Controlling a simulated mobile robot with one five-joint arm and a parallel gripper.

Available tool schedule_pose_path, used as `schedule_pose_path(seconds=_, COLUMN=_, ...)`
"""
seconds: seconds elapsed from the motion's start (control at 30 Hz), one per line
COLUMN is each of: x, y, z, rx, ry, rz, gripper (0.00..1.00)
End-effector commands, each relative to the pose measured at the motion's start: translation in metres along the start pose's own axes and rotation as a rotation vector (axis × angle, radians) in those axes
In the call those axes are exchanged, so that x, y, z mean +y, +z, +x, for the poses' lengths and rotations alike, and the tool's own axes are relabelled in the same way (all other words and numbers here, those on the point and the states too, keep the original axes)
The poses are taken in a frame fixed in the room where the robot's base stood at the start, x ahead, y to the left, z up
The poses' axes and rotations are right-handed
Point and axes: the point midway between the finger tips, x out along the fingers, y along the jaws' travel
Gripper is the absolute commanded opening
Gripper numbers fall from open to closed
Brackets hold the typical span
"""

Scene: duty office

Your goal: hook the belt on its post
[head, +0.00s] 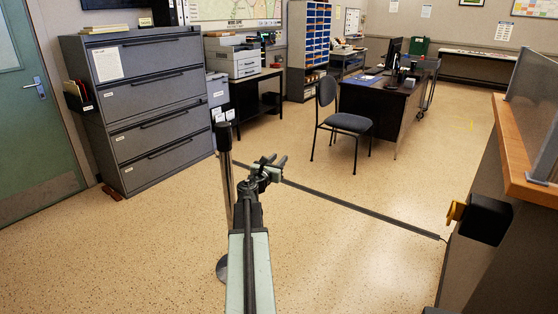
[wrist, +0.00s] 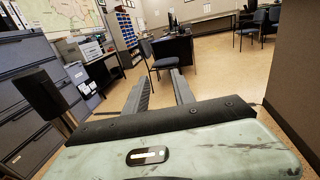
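A black wall unit (head: 487,220) is fixed to the side of the counter at right. A yellow-orange end piece (head: 455,212), which looks like the belt's clip, sticks out of its left side; no drawn-out belt shows. The post (head: 227,185) stands upright at left, with a black head (head: 223,137) and a round base partly hidden by my arm. The post's head also shows at left in the wrist view (wrist: 40,92). My gripper (head: 276,160) is ahead of my body, right of the post in the picture and well left of the wall unit. Its fingers (wrist: 162,90) are apart, with nothing between them.
A dark strip (head: 360,208) crosses the floor towards the counter, with a thin cord at its right end. Filing drawers (head: 150,100) stand at left. A chair (head: 345,120) and desk (head: 382,105) stand farther back. The wooden-topped counter (head: 520,180) bounds the right. Floor between is open.

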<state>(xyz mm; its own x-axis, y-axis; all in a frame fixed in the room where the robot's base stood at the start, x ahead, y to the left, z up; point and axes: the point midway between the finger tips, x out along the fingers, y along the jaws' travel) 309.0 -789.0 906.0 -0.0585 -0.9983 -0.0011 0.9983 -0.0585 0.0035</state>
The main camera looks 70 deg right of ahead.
Motion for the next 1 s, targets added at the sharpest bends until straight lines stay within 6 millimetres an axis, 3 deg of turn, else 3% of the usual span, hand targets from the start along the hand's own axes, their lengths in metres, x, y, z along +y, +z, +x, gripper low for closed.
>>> schedule_pose_path(seconds=0.2, x=-0.0004, y=0.0, z=0.0004, rx=0.0, ry=0.0, rz=0.001, gripper=0.28)
schedule_pose_path(seconds=0.3, x=-0.0005, y=0.0, z=0.0004, rx=0.0, ry=-0.001, rz=0.001, gripper=0.0)
schedule_pose_path(seconds=1.0, x=-0.0015, y=0.0, z=0.0006, rx=0.0, ry=-0.002, rz=0.001, gripper=0.0)
